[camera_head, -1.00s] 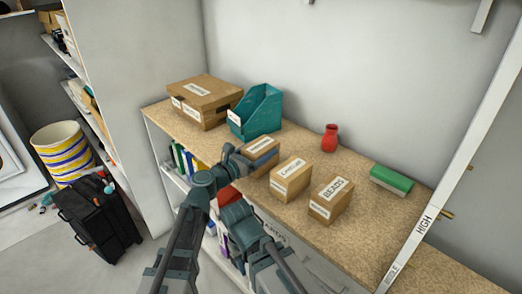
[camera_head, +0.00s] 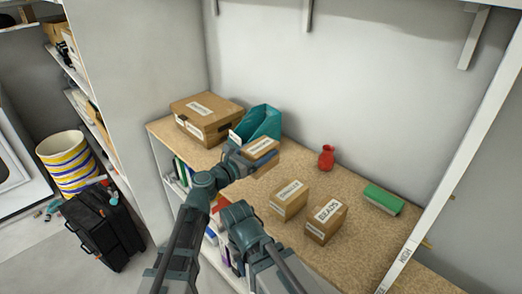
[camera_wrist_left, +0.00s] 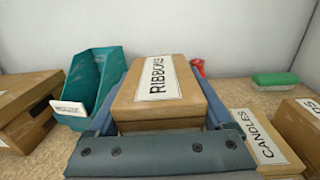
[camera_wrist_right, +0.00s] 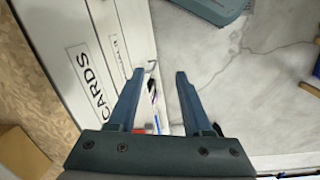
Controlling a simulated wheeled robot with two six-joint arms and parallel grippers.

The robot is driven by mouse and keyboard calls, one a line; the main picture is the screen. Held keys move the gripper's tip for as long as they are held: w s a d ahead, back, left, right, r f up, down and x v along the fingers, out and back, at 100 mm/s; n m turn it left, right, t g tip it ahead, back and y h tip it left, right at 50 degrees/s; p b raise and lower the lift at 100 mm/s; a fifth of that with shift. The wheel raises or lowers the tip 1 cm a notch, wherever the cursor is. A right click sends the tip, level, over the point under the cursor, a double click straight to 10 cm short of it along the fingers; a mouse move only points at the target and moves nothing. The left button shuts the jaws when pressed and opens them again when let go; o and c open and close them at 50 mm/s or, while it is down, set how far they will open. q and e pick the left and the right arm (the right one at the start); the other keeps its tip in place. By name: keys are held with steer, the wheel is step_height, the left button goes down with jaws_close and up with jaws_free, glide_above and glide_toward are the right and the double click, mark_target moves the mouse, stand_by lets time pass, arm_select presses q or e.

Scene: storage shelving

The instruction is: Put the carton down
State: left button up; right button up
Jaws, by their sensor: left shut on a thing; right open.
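The carton labelled RIBBONS (camera_head: 263,149) is a brown box held in my left gripper (camera_head: 245,160). In the left wrist view the carton (camera_wrist_left: 165,90) sits level between the two fingers, label up. It appears raised above the speckled shelf board (camera_head: 335,180), in front of the teal bin and left of the CANDLES box; its underside is hidden.
The teal bin (camera_head: 262,122) and a large lidded box (camera_head: 207,118) stand at the back left. The CANDLES box (camera_head: 289,199) and BEADS box (camera_head: 326,220) stand to the right. A red vase (camera_head: 326,158) and green-topped block (camera_head: 383,199) are farther right. Bare board lies between.

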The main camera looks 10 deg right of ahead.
arm_select(q)
steer(key=shift+r+g, duration=0.15)
steer(key=shift+g, duration=0.15)
stand_by(0.6)
step_height(320, 180, down, 10)
steer(key=b, duration=0.9)
steer(key=shift+b, duration=0.4)
steer(key=shift+f, duration=0.25)
steer(key=o, duration=1.5)
steer(key=shift+r, duration=0.1)
steer(key=shift+r, duration=0.3)
steer(key=v, duration=1.2)
steer(key=shift+a+f, duration=0.1)
steer(key=shift+f, duration=0.2)
